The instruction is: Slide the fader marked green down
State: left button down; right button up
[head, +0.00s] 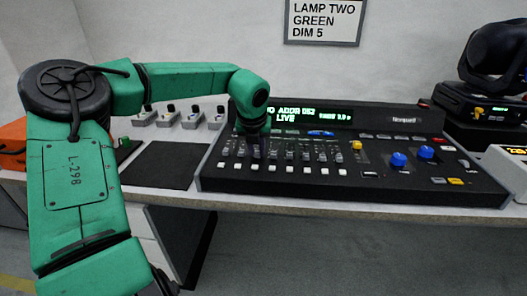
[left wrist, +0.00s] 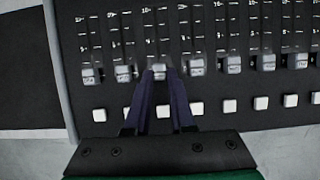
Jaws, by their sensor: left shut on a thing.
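The lighting console (head: 400,183) lies on the table with a row of grey fader caps and white buttons below them. My left gripper (head: 256,154) reaches down over the left part of the fader row. In the left wrist view, its two dark fingers (left wrist: 160,76) are shut on the third fader cap from the left (left wrist: 159,71). This cap sits near the low end of its slot, about level with the caps beside it. Scale marks show beside the slots, but I cannot read which fader is marked green. My right gripper is not in view.
A wall sign (head: 323,22) reads "LAMP TWO GREEN DIM 5". The console has a lit screen (head: 300,115), blue knobs (head: 398,160) and a yellow-capped fader (head: 356,146). A black mat (head: 160,166) lies left of it. A black moving-head lamp (head: 495,65) stands at right.

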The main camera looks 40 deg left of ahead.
pick_arm(q)
jog(key=shift+s, duration=0.15)
jog(key=shift+f, duration=0.1)
jog(key=c, duration=0.8)
grip_release()
jog(key=shift+o, duration=0.2)
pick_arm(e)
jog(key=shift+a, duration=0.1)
pick_arm(q)
jog(key=v, duration=1.4)
jog(key=shift+r+p, duration=0.3)
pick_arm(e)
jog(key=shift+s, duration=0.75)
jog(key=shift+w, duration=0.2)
